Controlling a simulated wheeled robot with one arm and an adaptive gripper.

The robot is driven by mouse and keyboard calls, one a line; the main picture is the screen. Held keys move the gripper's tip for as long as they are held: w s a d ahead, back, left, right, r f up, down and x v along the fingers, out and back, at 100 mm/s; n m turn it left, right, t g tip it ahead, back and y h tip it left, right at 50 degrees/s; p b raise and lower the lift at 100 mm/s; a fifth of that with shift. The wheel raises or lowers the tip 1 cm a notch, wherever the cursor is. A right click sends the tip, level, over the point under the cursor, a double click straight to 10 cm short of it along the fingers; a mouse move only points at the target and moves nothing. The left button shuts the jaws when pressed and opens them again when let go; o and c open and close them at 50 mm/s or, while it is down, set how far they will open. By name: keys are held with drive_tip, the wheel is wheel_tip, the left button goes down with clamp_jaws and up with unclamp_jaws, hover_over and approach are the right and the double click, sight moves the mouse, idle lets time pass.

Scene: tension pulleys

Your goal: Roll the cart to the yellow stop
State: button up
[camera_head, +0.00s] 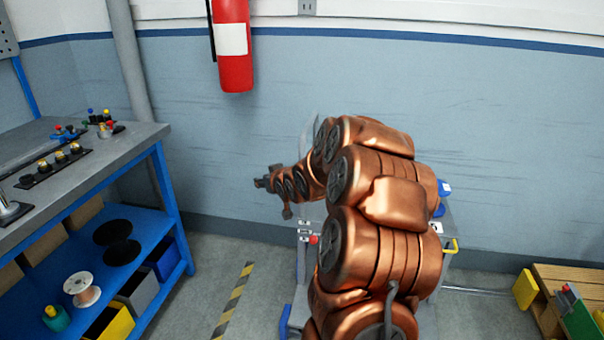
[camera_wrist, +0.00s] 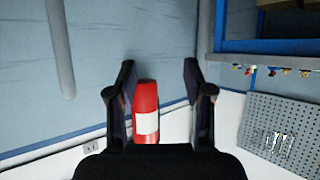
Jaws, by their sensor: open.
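The cart (camera_head: 447,262) is grey with blue corner parts and stands on the floor behind my copper arm, which hides most of it. A yellow block (camera_head: 525,289), which looks like the stop, is at the right by a wooden pallet, apart from the cart. My gripper (camera_wrist: 158,68) is open and empty in the wrist view, its two fingers well apart. In the head view the end of my arm reaches left, above the cart's left side, and its fingers are too small to read.
A blue workbench (camera_head: 150,131) with small parts and bins fills the left. A red fire extinguisher (camera_head: 234,45) hangs on the wall; it also shows beyond my fingers in the wrist view (camera_wrist: 146,112). A wooden pallet (camera_head: 568,280) is at right. Floor between cart and pallet looks clear.

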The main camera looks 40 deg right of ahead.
drive_tip(key=s+d+f+m+t+h+b, duration=0.1)
drive_tip(key=d+f+t+h+b, duration=0.1)
drive_tip(key=d, duration=0.6)
drive_tip(key=s+d+f+t+h+b, duration=0.1)
drive_tip(key=d+f+t+b, duration=0.15)
drive_tip(key=d, duration=0.55)
drive_tip(key=p+x, duration=0.1)
drive_tip(key=x, duration=0.7)
drive_tip(key=shift+r, duration=0.25)
drive_tip(key=shift+d, duration=0.1)
clamp_jaws()
